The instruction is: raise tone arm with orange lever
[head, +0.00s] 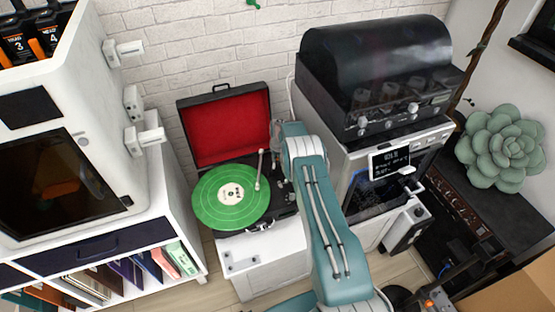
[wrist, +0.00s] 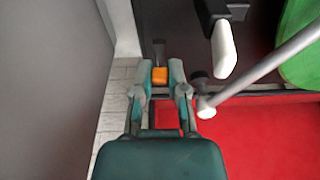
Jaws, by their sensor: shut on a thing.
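The record player is an open case with a green record (head: 231,196) on it and a red-lined lid (head: 227,128) raised behind. Its pale tone arm (head: 259,170) lies at the record's right edge. In the wrist view the tone arm (wrist: 262,73) runs as a grey rod beside the green record (wrist: 300,50). The small orange lever (wrist: 159,75) sits between the fingertips of my gripper (wrist: 160,72), which is shut on it. In the head view my teal arm hides the gripper and the lever.
A white-tipped black part (wrist: 222,48) stands just right of my gripper, near the tone arm. A white cabinet (head: 160,190) is left of the player. A machine with a dark rounded cover (head: 375,55) stands close on the right.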

